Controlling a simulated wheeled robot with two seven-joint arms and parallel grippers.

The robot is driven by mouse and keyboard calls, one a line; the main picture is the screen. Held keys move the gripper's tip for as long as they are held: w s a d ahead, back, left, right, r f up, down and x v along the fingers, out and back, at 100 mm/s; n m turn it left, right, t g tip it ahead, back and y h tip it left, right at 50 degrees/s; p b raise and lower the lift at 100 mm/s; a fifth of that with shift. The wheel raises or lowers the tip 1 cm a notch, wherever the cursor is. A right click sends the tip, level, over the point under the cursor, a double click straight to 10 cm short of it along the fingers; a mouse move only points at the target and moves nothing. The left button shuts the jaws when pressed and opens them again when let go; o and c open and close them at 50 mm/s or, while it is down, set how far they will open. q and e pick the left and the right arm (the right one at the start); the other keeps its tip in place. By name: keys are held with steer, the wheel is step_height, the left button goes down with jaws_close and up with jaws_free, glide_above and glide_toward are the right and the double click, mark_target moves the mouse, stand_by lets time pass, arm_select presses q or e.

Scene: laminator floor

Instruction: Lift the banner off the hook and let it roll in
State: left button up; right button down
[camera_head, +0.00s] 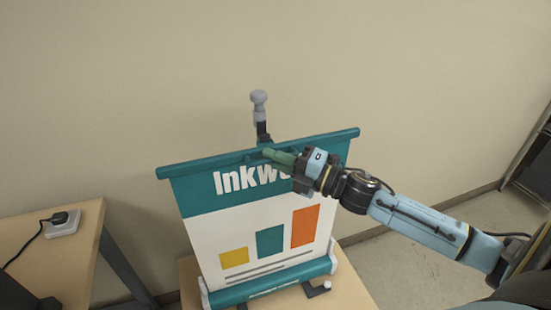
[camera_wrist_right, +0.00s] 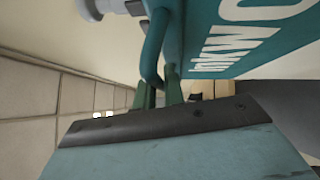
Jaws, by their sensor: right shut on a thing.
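The banner (camera_head: 250,215) stands pulled up from its teal base (camera_head: 270,287), with "Inkw…" lettering and colored bars on it. Its teal top bar (camera_head: 205,164) is slightly tilted, higher at the right. A post with a grey knob (camera_head: 259,101) and a black hook part (camera_head: 263,131) rises behind the bar's middle; the bar hides where they meet. My right gripper (camera_head: 270,154) is at the middle of the bar, its green fingers shut on the teal handle loop. The wrist view shows this loop (camera_wrist_right: 152,48) between the fingers (camera_wrist_right: 160,93). My left gripper is out of view.
The banner base stands on a light wooden table (camera_head: 352,294). Another wooden table (camera_head: 82,225) at the left holds a white socket box with a black plug (camera_head: 60,218). A plain wall is close behind; a dark rack (camera_head: 530,165) stands at the far right.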

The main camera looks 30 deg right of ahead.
step_height(320, 180, up, 5)
steer(key=p, duration=0.4)
steer(key=shift+w, duration=0.1)
steer(key=c, duration=1.5)
jaws_free()
steer(key=shift+c, duration=0.2)
steer(key=shift+o, duration=0.3)
steer(key=shift+f, duration=0.1)
